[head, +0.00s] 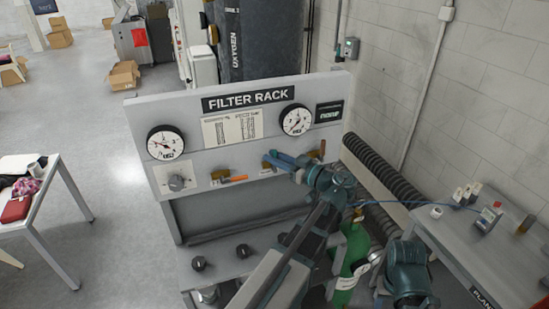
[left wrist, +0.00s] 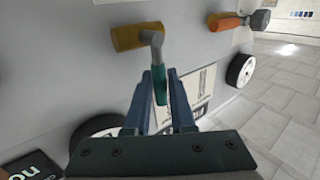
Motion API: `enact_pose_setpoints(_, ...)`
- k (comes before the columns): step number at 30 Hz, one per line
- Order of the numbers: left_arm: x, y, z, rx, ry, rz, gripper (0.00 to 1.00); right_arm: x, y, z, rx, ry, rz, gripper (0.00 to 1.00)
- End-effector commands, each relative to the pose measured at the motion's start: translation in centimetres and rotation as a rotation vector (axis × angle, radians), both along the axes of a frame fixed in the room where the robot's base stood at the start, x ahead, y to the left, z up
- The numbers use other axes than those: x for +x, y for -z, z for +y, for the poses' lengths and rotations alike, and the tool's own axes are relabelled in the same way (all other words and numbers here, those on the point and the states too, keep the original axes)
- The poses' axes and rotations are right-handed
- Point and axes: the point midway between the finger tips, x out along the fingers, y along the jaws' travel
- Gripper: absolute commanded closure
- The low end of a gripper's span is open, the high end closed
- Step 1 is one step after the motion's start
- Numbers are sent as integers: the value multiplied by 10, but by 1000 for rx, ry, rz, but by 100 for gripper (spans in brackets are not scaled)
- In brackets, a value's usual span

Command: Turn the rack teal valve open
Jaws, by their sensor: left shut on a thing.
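The teal valve's handle (left wrist: 160,88) shows in the left wrist view, hanging from a grey stem beside its brass body (left wrist: 135,37) on the grey panel. My left gripper (left wrist: 161,92) is shut on this handle, with one blue finger on each side. In the head view my left gripper (head: 274,160) reaches the middle of the filter rack (head: 200,155) from the right, below the right gauge. There its fingers largely hide the teal handle. My right gripper does not show.
An orange-handled valve (head: 237,178) sits left of my gripper, and a grey knob (head: 177,183) farther left. Another brass-coloured fitting (head: 322,150) is to the right. A left gauge (head: 165,143) and a right gauge (head: 296,120) flank the label sheet (head: 230,127). A green cylinder (head: 352,250) stands below.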

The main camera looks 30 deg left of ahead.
Motion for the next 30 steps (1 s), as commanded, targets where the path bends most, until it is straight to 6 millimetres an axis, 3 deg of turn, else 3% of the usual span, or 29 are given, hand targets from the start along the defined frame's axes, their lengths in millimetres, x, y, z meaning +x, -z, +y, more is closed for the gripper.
enact_pose_setpoints(16, 2, 3, -2, 29, 0, 34, 100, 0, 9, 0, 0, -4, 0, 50)
enact_pose_setpoints(30, 15, 12, -13, 273, -1, 319, 100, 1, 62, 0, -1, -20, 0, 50)
